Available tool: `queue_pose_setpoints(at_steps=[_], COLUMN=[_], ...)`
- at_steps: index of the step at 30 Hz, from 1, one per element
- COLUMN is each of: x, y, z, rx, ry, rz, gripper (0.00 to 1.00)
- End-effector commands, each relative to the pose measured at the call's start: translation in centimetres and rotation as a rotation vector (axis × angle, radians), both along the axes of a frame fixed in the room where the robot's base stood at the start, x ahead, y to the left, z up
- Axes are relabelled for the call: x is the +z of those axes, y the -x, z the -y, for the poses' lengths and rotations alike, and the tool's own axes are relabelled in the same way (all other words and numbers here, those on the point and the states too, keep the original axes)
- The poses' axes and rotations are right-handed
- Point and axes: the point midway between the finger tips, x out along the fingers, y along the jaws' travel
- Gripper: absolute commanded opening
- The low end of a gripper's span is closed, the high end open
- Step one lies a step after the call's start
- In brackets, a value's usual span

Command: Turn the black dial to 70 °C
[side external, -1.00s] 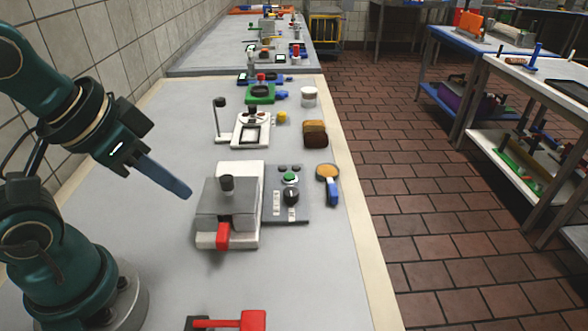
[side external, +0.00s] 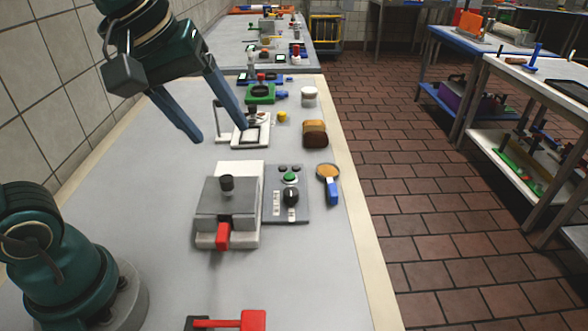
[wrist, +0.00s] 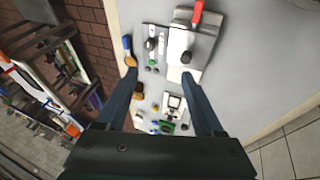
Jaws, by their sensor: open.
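The black dial (side external: 291,196) sits on a grey control panel (side external: 300,215), below a green button (side external: 290,176) and beside a pale printed scale. I cannot read its setting. In the wrist view the dial (wrist: 150,44) shows near the top, on the panel (wrist: 162,46). My gripper (side external: 222,136) is open and empty, high above the bench, to the left of and beyond the panel. In the wrist view my gripper (wrist: 160,66) has its two blue fingers spread wide, pointing up the picture toward the panel and the press.
A grey and white press (side external: 213,195) with a black knob and red handle stands just left of the panel. A blue-handled scoop (side external: 330,185) lies to its right. Bread (side external: 315,133), a white jar (side external: 309,96) and a scale (side external: 251,133) stand farther back. A red tool (side external: 250,319) lies in front.

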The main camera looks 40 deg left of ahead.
Motion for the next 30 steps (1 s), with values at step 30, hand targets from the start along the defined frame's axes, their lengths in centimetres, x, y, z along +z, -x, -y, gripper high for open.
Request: queue_pose_setpoints(at_steps=[30], x=[-15.1], y=[-13.7], z=[0.7], rx=[0.576], ry=[0.124], rz=[-0.427], gripper=[0.69])
